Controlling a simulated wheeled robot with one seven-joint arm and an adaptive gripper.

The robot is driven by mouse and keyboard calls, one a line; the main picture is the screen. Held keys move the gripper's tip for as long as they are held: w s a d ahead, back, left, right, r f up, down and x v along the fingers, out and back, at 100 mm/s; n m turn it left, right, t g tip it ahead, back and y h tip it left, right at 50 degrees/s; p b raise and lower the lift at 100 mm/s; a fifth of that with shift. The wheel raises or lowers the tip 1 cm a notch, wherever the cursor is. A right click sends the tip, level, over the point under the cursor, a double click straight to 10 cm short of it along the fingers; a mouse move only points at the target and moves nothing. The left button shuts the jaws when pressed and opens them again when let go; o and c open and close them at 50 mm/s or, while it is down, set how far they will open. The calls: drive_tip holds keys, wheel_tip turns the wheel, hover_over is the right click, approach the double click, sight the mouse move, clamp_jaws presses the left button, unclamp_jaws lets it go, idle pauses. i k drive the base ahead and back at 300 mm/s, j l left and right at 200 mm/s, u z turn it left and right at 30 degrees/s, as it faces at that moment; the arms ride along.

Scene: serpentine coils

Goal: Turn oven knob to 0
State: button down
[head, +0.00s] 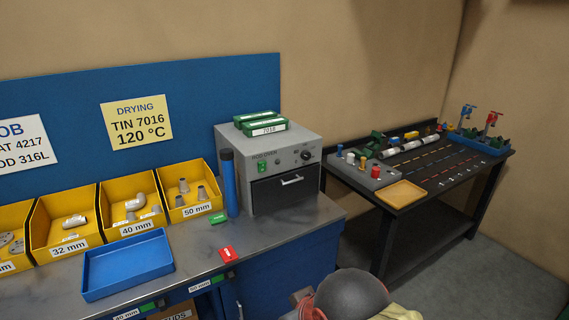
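The rod oven (247,190) is a grey box on the workbench, with a dark door and a pale handle (291,181). Its black round knob (306,155) is at the upper right of the front face, with small numbers around it. The knob's pointer is too small to read. A green switch (262,167) is on the left of the same face. Green boxes (265,127), one labelled 7018, lie on top of the oven. My gripper is not in view.
Yellow bins (188,190) of fittings, a blue tray (128,265) and a dark blue cylinder (229,185) stand left of the oven. Red (228,254) and green tags lie in front. A black table (400,205) stands right. A dark grey dome (351,294) is at the bottom.

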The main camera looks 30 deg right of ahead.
sight(306, 155)
drive_tip(key=i+l+z, duration=0.1)
drive_tip(key=l+z, duration=0.25)
drive_tip(key=i+l+z, duration=0.1)
drive_tip(key=l+z, duration=0.25)
drive_tip(key=i+l+z, duration=0.15)
drive_tip(key=z, duration=0.2)
